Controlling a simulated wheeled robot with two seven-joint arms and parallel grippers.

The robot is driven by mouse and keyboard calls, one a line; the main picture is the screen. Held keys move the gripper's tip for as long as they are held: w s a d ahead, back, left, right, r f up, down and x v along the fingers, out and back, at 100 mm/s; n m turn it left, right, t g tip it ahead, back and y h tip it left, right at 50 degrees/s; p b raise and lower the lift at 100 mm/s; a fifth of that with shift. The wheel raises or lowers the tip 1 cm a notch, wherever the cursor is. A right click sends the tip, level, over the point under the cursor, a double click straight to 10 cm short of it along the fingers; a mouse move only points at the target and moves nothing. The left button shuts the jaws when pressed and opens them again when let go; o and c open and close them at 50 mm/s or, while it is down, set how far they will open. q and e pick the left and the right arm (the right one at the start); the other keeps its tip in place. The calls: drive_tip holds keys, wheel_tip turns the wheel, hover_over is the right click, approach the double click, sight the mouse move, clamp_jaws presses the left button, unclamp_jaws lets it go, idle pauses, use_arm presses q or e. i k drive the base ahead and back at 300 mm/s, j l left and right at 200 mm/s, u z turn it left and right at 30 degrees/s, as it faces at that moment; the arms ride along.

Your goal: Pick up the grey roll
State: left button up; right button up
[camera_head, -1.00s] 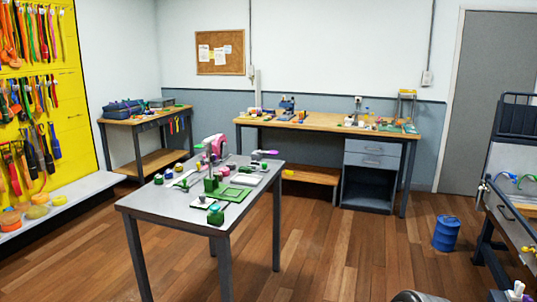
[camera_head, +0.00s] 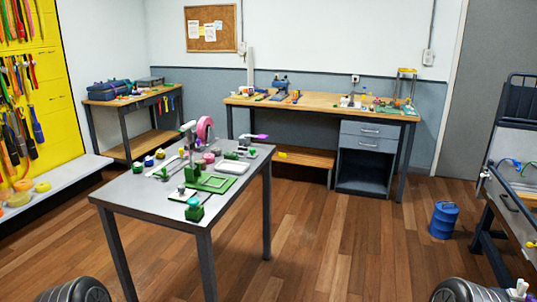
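I cannot clearly make out a grey roll in the head view. The grey work table (camera_head: 135,207) in the middle holds many small items. Among them are a pink roll (camera_head: 205,129) standing upright, a green tray (camera_head: 212,183) and a white tray (camera_head: 232,167). Several small round pieces there are too small to tell apart. On the shelf under the yellow wall lie yellow rolls (camera_head: 42,187) and a few others. Neither of my grippers shows; only dark rounded parts, apparently of my arms, show at the bottom edge.
A long wooden bench (camera_head: 320,104) with drawers stands at the back, and a smaller bench (camera_head: 135,98) at the back left. A blue drum (camera_head: 443,220) stands on the floor near a workbench (camera_head: 515,205) at right. The wooden floor between table and drum is clear.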

sight(217, 150)
drive_tip(key=i+l+z, duration=0.35)
drive_tip(key=i, duration=0.7)
drive_tip(key=i+z, duration=0.35)
drive_tip(key=i, duration=0.75)
drive_tip(key=i+l+u, duration=0.15)
drive_tip(key=i+u, duration=0.25)
drive_tip(key=i, duration=0.2)
drive_tip(key=i+l+u, duration=0.3)
drive_tip(key=i+u, duration=0.15)
drive_tip(key=i+l+u, duration=0.4)
drive_tip(key=i+l, duration=0.15)
drive_tip(key=i+l+u, duration=0.45)
drive_tip(key=l, duration=0.25)
drive_tip(key=i+l+u, duration=0.4)
drive_tip(key=l, duration=0.35)
drive_tip(key=k, duration=0.1)
